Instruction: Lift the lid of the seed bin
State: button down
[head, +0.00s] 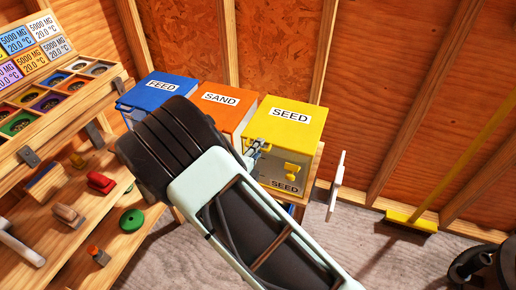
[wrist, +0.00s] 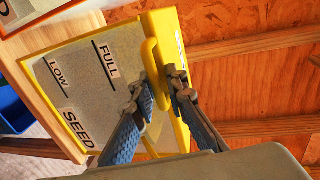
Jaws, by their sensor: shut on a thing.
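The seed bin (head: 268,165) stands at the right end of a row of three bins. Its yellow lid (head: 303,110), marked SEED, lies over the top and looks closed. In the wrist view its pale front (wrist: 75,75) shows FULL, LOW and SEED marks, with the yellow lid edge (wrist: 168,22) beside it. A curved yellow handle (wrist: 151,52) stands out at the lid edge. My gripper (wrist: 160,88) is shut on this handle, one finger on each side. In the head view my gripper (head: 256,148) is at the bin's front, partly hidden by my arm.
The blue FEED bin (head: 160,88) and orange SAND bin (head: 228,97) stand to the left, close beside the seed bin. A shelf unit (head: 70,215) with tools and small trays is at the left. A yellow broom (head: 410,218) leans at the right wall. Some floor is open at right.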

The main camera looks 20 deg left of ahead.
jog(key=shift+s+f, duration=0.15)
jog(key=shift+f, duration=0.1)
